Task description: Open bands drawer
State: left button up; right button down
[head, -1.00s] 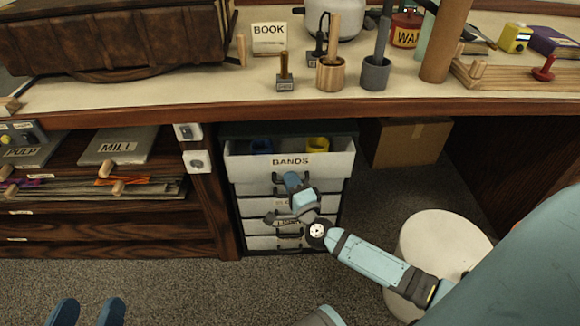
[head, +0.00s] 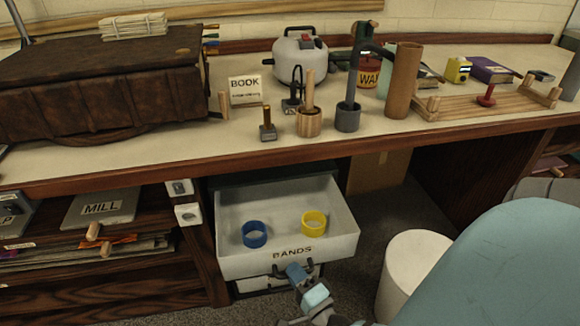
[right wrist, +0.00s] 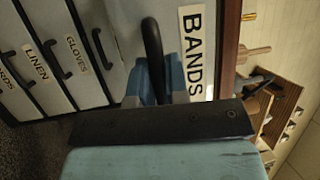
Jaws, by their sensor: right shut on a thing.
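The white BANDS drawer (head: 335,246) is pulled well out from the cabinet under the desk. A blue band (head: 254,234) lies inside on the left and a yellow band (head: 314,222) on the right. My right gripper (head: 291,272) is at the drawer's front, shut on its dark handle (head: 277,270). In the right wrist view the blue fingers (right wrist: 168,80) close around the handle (right wrist: 152,42) beside the BANDS label (right wrist: 193,50). My left gripper is not in view.
Drawers labelled LINEN (right wrist: 38,62) and GLOVES (right wrist: 78,55) are shut below. A white round stool (head: 410,268) stands right of the drawer. Shelves with a MILL board (head: 101,208) are at left. The desktop (head: 190,150) above holds a large book, pots and a cooker.

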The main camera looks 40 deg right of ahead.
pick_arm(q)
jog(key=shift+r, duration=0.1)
pick_arm(e)
jog(key=shift+s, duration=0.15)
jog(key=c, duration=1.4)
grip_release()
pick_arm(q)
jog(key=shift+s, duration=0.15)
pick_arm(e)
jog(key=shift+s+a, duration=0.1)
jog(key=shift+s, duration=0.05)
